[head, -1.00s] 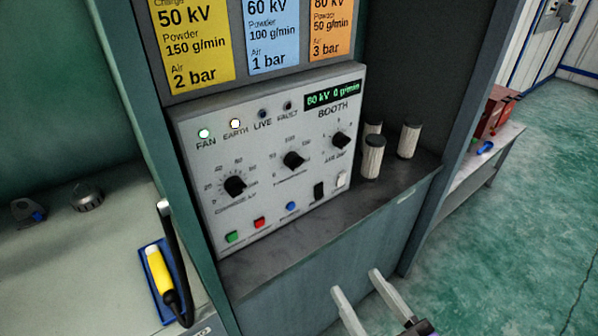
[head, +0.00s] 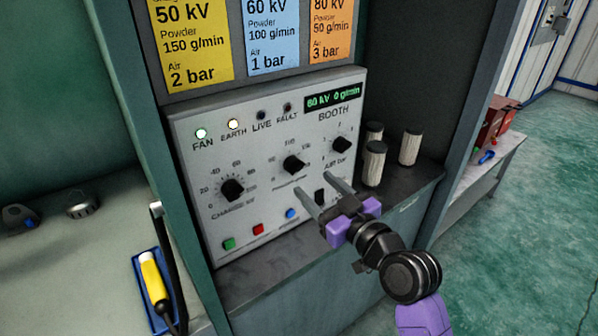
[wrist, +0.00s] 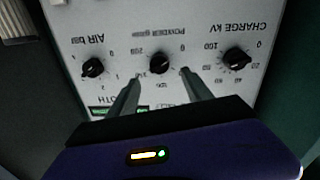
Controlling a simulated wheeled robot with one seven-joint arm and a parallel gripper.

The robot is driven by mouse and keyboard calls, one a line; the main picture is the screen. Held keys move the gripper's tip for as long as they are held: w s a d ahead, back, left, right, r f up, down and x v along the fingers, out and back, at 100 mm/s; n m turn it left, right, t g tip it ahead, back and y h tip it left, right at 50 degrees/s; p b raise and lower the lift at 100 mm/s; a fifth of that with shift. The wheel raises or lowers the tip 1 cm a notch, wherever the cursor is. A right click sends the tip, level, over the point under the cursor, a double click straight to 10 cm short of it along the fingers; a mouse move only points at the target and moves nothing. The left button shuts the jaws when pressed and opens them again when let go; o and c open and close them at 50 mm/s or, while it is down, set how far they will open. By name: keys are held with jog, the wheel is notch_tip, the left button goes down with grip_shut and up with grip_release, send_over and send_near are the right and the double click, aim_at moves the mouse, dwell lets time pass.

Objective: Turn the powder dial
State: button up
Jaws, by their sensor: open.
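The powder dial (head: 293,165) is the black middle knob on the light grey booth panel (head: 215,135). It also shows in the wrist view (wrist: 159,62), where the panel is upside down. My gripper (head: 313,183) is open and empty, its fingers pointing at the panel. In the head view the fingertips are just below and right of the powder dial. In the wrist view the fingertips (wrist: 161,75) lie either side of the dial's lower edge; contact cannot be told. The display (head: 333,95) reads 60 kV, 0 g/min.
The charge dial (head: 232,189) and air dial (head: 341,145) flank the powder dial. Green (head: 228,244), red (head: 258,229) and blue (head: 291,213) buttons sit below. Pale cylinders (head: 410,148) stand on the shelf at right. Setting cards (head: 272,35) hang above.

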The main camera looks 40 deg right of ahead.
aim_at(298, 170)
jog(key=shift+w+d+p, duration=0.15)
jog(key=shift+w+p, duration=0.25)
jog(key=shift+w, duration=1.55)
jog(key=shift+w+d+p, duration=0.15)
jog(key=shift+w+p, duration=0.2)
jog(key=shift+w, duration=1.55)
grip_shut()
